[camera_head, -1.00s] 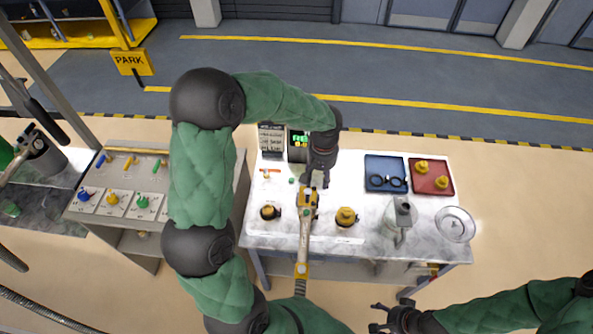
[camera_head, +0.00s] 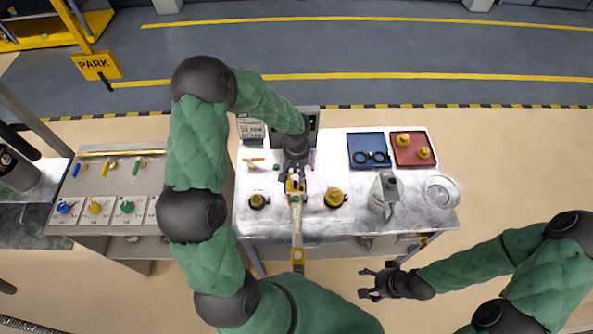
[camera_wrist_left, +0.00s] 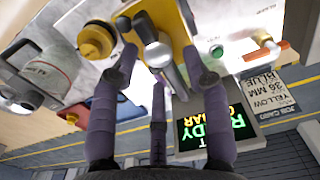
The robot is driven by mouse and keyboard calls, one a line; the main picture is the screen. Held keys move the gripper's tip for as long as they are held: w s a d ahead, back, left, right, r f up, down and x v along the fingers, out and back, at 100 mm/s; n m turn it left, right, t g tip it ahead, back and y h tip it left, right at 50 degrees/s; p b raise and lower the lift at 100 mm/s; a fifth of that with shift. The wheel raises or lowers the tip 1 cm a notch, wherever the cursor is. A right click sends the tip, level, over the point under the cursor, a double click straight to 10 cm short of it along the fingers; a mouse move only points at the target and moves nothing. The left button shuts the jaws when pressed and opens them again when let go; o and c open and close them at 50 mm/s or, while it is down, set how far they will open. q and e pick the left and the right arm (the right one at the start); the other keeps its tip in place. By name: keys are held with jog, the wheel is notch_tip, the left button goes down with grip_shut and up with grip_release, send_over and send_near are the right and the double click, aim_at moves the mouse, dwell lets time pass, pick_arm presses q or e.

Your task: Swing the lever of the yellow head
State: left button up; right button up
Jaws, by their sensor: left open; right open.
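The yellow head (camera_head: 294,186) sits near the table's front left half, with a pale handle or hose (camera_head: 297,225) running from it over the front edge. In the left wrist view the yellow head (camera_wrist_left: 178,22) is close, and its metal lever (camera_wrist_left: 155,45) with a rounded end points toward the gripper. My left gripper (camera_head: 297,172) is at the head's far side, partly hiding it. In the left wrist view my left gripper (camera_wrist_left: 160,75) is open, its fingers spread on both sides of the lever; contact cannot be told. My right gripper (camera_head: 368,283) is open and empty in front of the table.
Yellow caps (camera_head: 335,198) and (camera_head: 258,200) flank the head. A grey jug (camera_head: 384,194), a clear dish (camera_head: 441,191), a blue tray (camera_head: 360,142) and a red tray (camera_head: 411,158) are to the right. A lit display (camera_wrist_left: 214,130) stands behind. A control bench (camera_head: 95,235) is left.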

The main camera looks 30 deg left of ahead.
pick_arm(q)
jog(key=shift+a+f, duration=0.1)
jog(key=shift+f, duration=0.3)
grip_shut()
